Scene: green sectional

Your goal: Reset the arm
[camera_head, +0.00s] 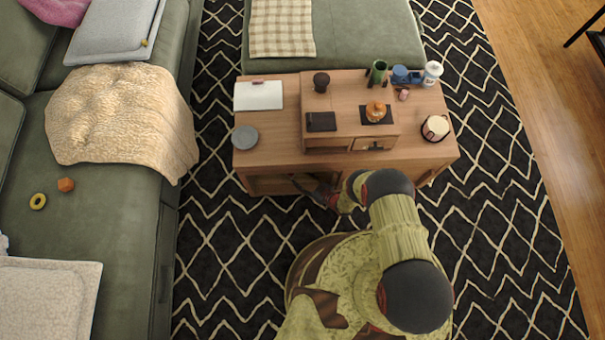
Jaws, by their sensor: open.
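My gripper (309,186) is at the near side of the wooden coffee table (275,145), low by its front edge, left of my arm's wrist. Its fingers look dark and small. It looks open, and I see nothing held in it. My arm is bent, with its elbow to the right and its forearm reaching toward the table's front. The arm hides part of the table's front face.
On the table stand a grey plate (245,137), a white pad (258,96), a dark cup (321,82), a green cup (378,72) and a white jar (432,73). A green sofa (115,225) runs along the left. Patterned rug (505,220) lies clear on the right.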

